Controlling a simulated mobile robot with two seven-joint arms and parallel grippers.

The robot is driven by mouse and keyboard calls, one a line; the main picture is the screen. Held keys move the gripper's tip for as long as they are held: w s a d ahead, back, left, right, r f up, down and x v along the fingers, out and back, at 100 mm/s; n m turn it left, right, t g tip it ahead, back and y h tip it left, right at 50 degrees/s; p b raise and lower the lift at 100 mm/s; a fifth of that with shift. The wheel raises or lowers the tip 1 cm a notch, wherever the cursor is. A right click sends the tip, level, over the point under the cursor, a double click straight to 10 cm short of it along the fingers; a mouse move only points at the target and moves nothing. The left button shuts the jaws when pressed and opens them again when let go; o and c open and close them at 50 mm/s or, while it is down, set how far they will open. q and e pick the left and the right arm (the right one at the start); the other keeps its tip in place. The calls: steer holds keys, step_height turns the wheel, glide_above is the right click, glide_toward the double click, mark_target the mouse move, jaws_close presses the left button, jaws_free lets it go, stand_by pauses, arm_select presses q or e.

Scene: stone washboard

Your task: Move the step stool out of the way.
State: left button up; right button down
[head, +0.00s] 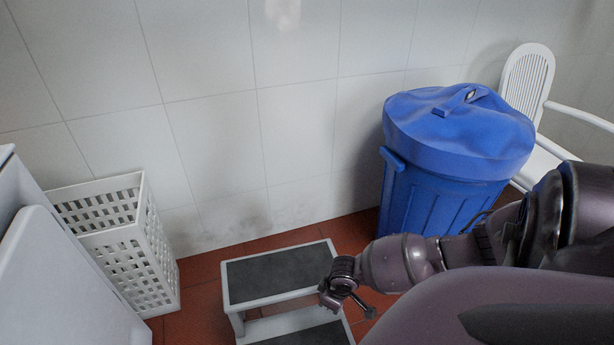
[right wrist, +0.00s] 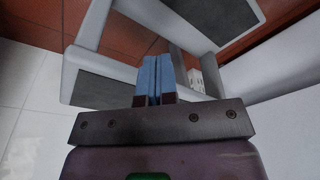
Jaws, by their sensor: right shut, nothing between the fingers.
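The step stool (head: 279,273) is white with dark grey tread pads and stands on the floor in front of the tiled wall. Its upper step shows fully in the head view; its lower step is cut off by the bottom edge. My right gripper (head: 348,301) is at the right side of the stool, close to it; I cannot tell whether they touch. In the right wrist view the stool (right wrist: 108,88) is seen beyond the fingers. The blue fingertips of my right gripper (right wrist: 155,75) are together with nothing between them. My left gripper is not in view.
A blue lidded bin (head: 440,170) stands right of the stool, with a white chair (head: 530,90) behind it. A white lattice basket (head: 125,240) stands to the left, beside a white cabinet or appliance (head: 60,270). Some red floor tile is bare around the stool.

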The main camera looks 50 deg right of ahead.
mark_target(296, 292)
steer(key=w+b, duration=0.1)
steer(key=w, duration=0.2)
steer(key=w+a+b, duration=0.1)
steer(key=w, duration=0.3)
steer(key=w+a+b, duration=0.1)
steer(key=w, duration=0.2)
steer(key=shift+w+a+f, duration=0.1)
steer(key=shift+w+f, duration=0.15)
steer(key=shift+w, duration=0.05)
steer(key=shift+f, duration=0.35)
steer(key=shift+f+b, duration=0.1)
steer(key=shift+b, duration=0.2)
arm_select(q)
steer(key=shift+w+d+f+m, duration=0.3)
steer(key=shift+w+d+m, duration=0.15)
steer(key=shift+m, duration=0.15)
arm_select(e)
steer(key=shift+f, duration=0.1)
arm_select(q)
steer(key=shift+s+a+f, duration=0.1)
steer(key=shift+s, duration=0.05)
arm_select(e)
steer(key=shift+s, duration=0.1)
